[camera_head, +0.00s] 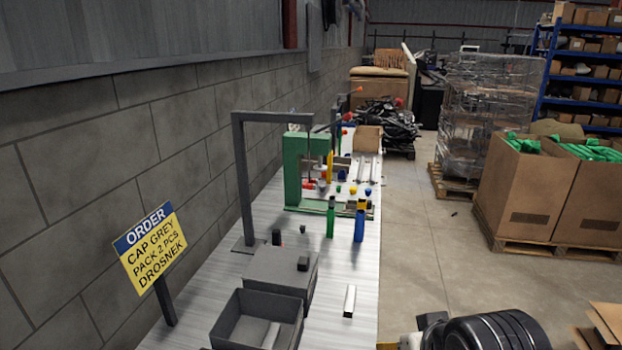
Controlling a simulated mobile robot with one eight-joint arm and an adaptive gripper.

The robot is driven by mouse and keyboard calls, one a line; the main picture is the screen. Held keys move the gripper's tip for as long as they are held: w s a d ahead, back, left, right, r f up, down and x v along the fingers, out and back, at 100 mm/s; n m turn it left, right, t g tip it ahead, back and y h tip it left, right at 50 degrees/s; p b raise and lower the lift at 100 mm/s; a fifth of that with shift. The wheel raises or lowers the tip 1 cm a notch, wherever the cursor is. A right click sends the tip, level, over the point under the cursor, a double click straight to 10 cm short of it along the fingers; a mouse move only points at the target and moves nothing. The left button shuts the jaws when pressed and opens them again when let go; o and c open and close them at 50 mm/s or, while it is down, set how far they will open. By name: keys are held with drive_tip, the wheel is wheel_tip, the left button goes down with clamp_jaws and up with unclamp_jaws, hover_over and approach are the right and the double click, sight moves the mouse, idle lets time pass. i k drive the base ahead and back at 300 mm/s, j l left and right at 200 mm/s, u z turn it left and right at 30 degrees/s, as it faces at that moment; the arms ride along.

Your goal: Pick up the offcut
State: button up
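A short, pale, bar-shaped piece (349,301), which looks like the offcut, lies on the light bench (338,272) near its right edge. It is right of the grey boxes, with bare bench around it. Another pale piece (270,335) lies inside the open grey bin (231,313) at the bottom; I cannot tell exactly what it is. Dark rounded parts at the bottom right look like my arm. No fingers of my gripper can be made out, and nothing is seen touching the pale bar.
A closed grey box (277,268) with a small dark block on top stands behind the bin. Green (330,217) and blue (360,222) upright items and a green press-like frame (295,165) stand farther back. An order sign (150,247) stands left.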

sight(348, 310)
drive_tip(key=l+u, duration=0.2)
drive_tip(key=l, duration=0.15)
drive_tip(key=i+l+u, duration=0.2)
drive_tip(key=l+u, duration=0.15)
drive_tip(key=l, duration=0.15)
drive_tip(key=i+l+u, duration=0.15)
drive_tip(key=l+u, duration=0.15)
drive_tip(key=l, duration=0.2)
drive_tip(key=i+l+u, duration=0.1)
drive_tip(key=l+u, duration=0.25)
drive_tip(key=l, duration=0.2)
drive_tip(key=l+u, duration=0.35)
drive_tip(key=l, duration=0.25)
drive_tip(key=i+l+u, duration=0.25)
drive_tip(key=l, duration=0.2)
